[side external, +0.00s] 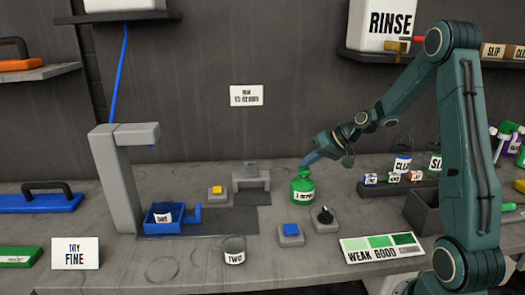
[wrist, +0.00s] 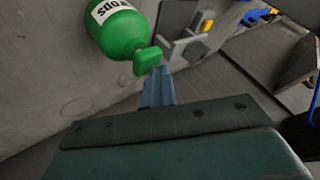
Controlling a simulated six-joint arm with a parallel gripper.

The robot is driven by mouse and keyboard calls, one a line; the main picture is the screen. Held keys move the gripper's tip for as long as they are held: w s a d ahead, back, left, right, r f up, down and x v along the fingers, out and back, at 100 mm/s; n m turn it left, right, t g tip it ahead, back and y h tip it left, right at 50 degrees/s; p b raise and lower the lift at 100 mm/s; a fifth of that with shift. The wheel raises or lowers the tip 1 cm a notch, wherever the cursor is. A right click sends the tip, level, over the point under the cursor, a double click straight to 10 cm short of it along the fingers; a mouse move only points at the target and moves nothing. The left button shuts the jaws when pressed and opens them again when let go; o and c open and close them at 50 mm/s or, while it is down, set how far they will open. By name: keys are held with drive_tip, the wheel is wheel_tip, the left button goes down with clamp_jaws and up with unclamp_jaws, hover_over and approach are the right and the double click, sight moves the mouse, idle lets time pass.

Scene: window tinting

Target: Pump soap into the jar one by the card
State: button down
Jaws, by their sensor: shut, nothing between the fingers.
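A green soap bottle (side external: 303,192) with a pump head and a white label stands on the bench, right of centre. It also shows in the wrist view (wrist: 118,30). My gripper (side external: 311,159) is shut and empty, with its tips at or just above the pump head (wrist: 148,60); I cannot tell whether they touch. A blue container (side external: 160,226) with a side handle and a small, hard-to-read label sits under the grey spout stand (side external: 120,180). A grey jar marked TWO (side external: 235,257) stands in front. The wall card (side external: 246,96) has small lettering, only partly readable.
A blue button (side external: 290,231) and a black knob (side external: 325,216) sit near the bottle. A yellow button (side external: 216,191) and a small grey stand (side external: 250,174) are behind.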

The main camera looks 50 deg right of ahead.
drive_tip(key=shift+s, duration=0.1)
drive_tip(key=shift+r, duration=1.25)
drive_tip(key=shift+r, duration=0.1)
drive_tip(key=shift+r, duration=2.45)
idle(0.8)
wheel_tip(320, 180, up, 4)
drive_tip(key=shift+f, duration=0.1)
drive_tip(key=shift+f, duration=0.2)
idle(0.4)
hover_over(308, 169)
drive_tip(key=shift+f, duration=4.2)
